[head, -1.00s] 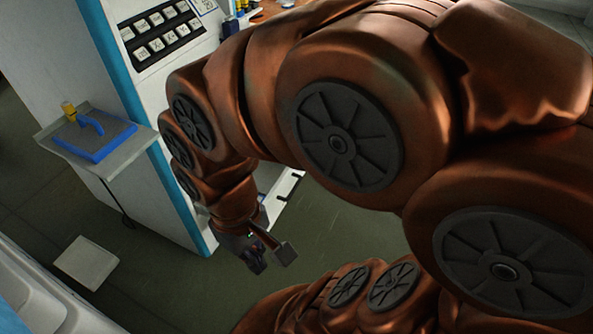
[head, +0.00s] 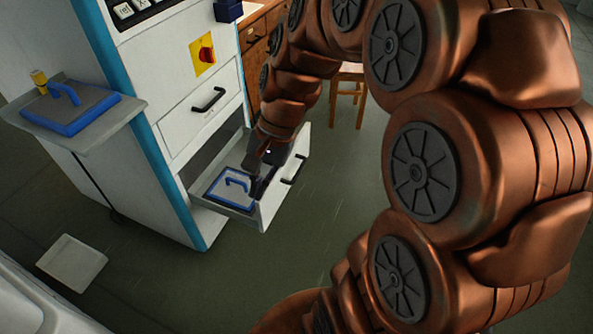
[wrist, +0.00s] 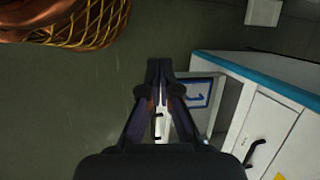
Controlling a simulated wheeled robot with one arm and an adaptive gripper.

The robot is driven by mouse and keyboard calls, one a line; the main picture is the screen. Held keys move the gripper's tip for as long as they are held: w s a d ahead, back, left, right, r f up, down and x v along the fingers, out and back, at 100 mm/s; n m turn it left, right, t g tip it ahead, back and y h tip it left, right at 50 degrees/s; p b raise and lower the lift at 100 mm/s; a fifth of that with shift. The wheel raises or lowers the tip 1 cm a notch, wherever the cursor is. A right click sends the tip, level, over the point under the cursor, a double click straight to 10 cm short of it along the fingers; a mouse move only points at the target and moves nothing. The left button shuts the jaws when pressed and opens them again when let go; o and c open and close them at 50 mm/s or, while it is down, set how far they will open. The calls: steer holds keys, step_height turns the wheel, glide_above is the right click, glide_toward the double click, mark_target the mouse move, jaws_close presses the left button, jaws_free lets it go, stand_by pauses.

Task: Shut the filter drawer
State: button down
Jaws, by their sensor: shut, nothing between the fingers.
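The filter drawer (head: 272,207) is the low drawer of the white cabinet and stands pulled out. Its front carries a black handle (head: 293,169). A blue-framed filter panel with a blue handle (head: 229,187) lies inside. In the wrist view the panel (wrist: 199,92) and the black drawer handle (wrist: 157,126) show beside and behind my fingers. My gripper (head: 256,192) is shut and empty. In the head view it overlaps the drawer's front edge and part of the panel; I cannot tell whether it touches. In the wrist view my fingertips (wrist: 160,65) are together.
A shut drawer with a black handle (head: 208,99) is above the open one. A side shelf (head: 88,135) holds another blue-framed panel (head: 70,112). A white slab (head: 72,262) lies on the floor. A wooden stool (head: 347,95) stands behind. The floor before the drawer is clear.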

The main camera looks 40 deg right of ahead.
steer(key=w+d+f+m+t+y+b, duration=0.2)
steer(key=w+d+f+m+b, duration=0.4)
steer(key=w+d+f, duration=0.15)
steer(key=w+d+f+m+t+b, duration=0.2)
steer(key=d+f+m+b, duration=0.25)
steer(key=d, duration=0.35)
steer(key=w+d+f+m+t+h+b, duration=0.1)
steer(key=w+d+f+m+t+b, duration=0.15)
steer(key=d+f+m, duration=0.4)
steer(key=w+d+f+m+t+b, duration=0.25)
steer(key=d+b, duration=0.25)
steer(key=d, duration=0.5)
steer(key=b, duration=0.4)
glide_toward(289, 160)
steer(key=shift+g, duration=0.4)
steer(key=x, duration=0.5)
steer(key=shift+s+f, duration=0.1)
steer(key=shift+f, duration=0.2)
steer(key=shift+w+a+r, duration=0.15)
steer(key=shift+w+a, duration=0.25)
steer(key=shift+w, duration=0.2)
steer(key=shift+w+r+p, duration=0.15)
steer(key=shift+p, duration=0.15)
